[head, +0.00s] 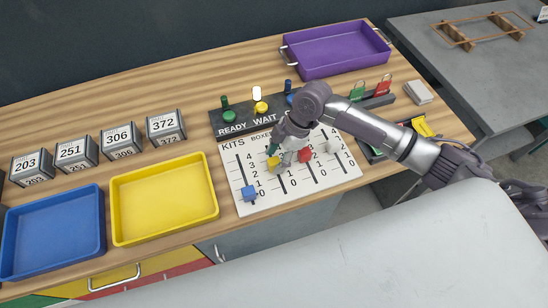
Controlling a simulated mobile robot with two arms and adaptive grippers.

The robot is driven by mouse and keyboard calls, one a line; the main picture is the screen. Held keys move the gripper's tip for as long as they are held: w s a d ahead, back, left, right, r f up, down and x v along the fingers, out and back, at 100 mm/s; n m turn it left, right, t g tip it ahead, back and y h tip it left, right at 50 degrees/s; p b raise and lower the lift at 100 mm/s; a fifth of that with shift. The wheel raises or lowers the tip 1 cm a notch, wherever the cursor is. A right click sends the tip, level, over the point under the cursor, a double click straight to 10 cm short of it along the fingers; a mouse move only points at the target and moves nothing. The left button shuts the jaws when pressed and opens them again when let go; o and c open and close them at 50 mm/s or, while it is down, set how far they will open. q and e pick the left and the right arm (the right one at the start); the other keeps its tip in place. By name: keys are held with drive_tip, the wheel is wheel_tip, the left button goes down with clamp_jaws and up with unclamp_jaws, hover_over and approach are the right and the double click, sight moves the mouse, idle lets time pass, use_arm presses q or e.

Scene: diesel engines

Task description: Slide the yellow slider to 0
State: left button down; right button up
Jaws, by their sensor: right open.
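The white slider board (262,207) lies on the wooden bench with slotted columns and printed numbers. The yellow slider (273,163) sits well above the 0 at the bottom of its column; its exact number is partly hidden by my gripper. My right gripper (282,157) reaches down from the upper right, with its open fingers at the yellow slider. I cannot tell whether they touch it. The blue slider (249,193) is at the low end of the left column. The red slider (305,154) and a whitish slider (335,146) are higher, to the right. My left gripper is out of view.
Behind the board is a dark panel (232,125) with READY and WAIT labels and coloured knobs. A yellow tray (211,215) and a blue tray (96,247) lie left, numbered blocks (117,140) behind them. A purple tray (338,70) stands at the back.

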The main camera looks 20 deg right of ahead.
drive_tip(key=shift+x, duration=0.95)
drive_tip(key=shift+c, duration=0.2)
clamp_jaws()
